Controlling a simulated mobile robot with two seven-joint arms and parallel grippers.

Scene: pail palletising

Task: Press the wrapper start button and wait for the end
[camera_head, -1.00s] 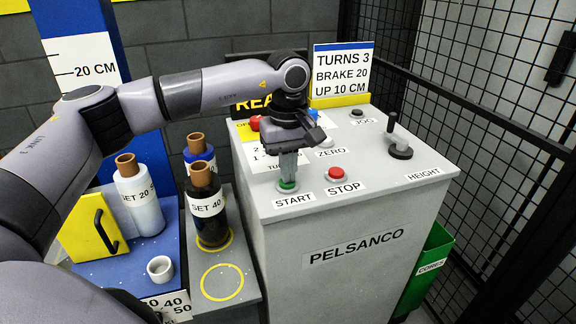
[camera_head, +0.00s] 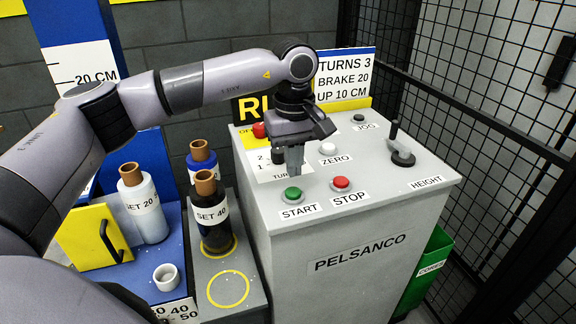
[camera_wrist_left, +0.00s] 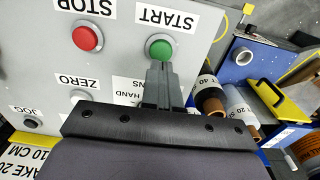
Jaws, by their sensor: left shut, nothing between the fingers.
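The green START button (camera_head: 293,195) is on top of the grey PELSANCO control cabinet (camera_head: 360,250), with its label in front. It also shows in the left wrist view (camera_wrist_left: 160,49). My left gripper (camera_head: 294,172) is shut and empty, pointing down just above and behind the button. In the head view a small gap shows between the fingertips and the button. The display behind the arm is partly hidden; the letters "RU" (camera_head: 262,106) show on it. My right gripper is not in view.
The red STOP button (camera_head: 341,183) sits just right of START, with the white ZERO button (camera_head: 328,149) behind it. Film rolls (camera_head: 213,215) stand left of the cabinet. A black mesh fence (camera_head: 480,120) bounds the right side.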

